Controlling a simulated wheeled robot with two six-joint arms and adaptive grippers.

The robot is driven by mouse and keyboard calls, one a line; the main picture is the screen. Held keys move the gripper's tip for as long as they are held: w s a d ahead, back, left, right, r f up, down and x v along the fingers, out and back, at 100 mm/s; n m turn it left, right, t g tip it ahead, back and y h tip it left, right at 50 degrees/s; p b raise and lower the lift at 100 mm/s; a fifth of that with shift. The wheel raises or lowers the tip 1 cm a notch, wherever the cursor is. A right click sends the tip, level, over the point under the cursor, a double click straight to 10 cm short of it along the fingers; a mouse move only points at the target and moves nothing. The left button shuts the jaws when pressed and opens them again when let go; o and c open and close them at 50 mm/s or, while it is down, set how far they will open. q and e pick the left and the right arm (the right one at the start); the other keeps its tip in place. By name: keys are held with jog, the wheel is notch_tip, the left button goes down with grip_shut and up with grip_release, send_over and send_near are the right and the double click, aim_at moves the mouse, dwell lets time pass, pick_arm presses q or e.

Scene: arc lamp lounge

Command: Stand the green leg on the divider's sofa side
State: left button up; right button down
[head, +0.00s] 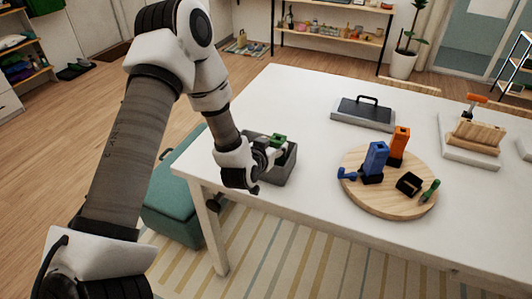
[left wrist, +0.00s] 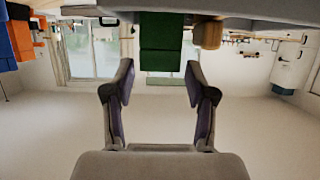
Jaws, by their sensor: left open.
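The green leg (head: 278,139) is a blocky green piece at the dark grey box (head: 284,168) on the table's near left corner. In the left wrist view the green leg (left wrist: 160,42) shows ahead, between the lines of my two fingers and beyond their tips. My left gripper (head: 264,156) is beside the box, with its fingers apart and empty in the left wrist view (left wrist: 159,88). The gripper partly covers the box and the leg's lower part. I cannot pick out the divider or a sofa for sure. My right gripper is not in view.
A round wooden board (head: 378,207) holds a blue block tower (head: 375,160), an orange one (head: 398,145), a black piece (head: 409,183) and a small green-handled item (head: 430,190). A grey handled case (head: 364,112) stands behind. A teal ottoman (head: 180,190) is beside the table.

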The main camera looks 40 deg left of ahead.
pick_arm(q)
jog(key=b+v, duration=0.1)
jog(key=v, duration=0.6)
jog(key=s+d+f+m+g+h, duration=0.1)
jog(key=s+d+f+g, duration=0.4)
jog(key=f, duration=0.4)
jog(key=s+d+f+m+g+h, duration=0.1)
jog(key=s+d+f+g+h, duration=0.15)
jog(key=s+f, duration=0.55)
jog(key=s+d+f+g, duration=0.4)
jog(key=s+f, duration=0.5)
jog(key=s, duration=0.5)
jog(key=shift+f+g, duration=0.4)
jog(key=shift+g, duration=0.55)
jog(key=shift+w, duration=0.15)
jog(key=shift+c, duration=0.4)
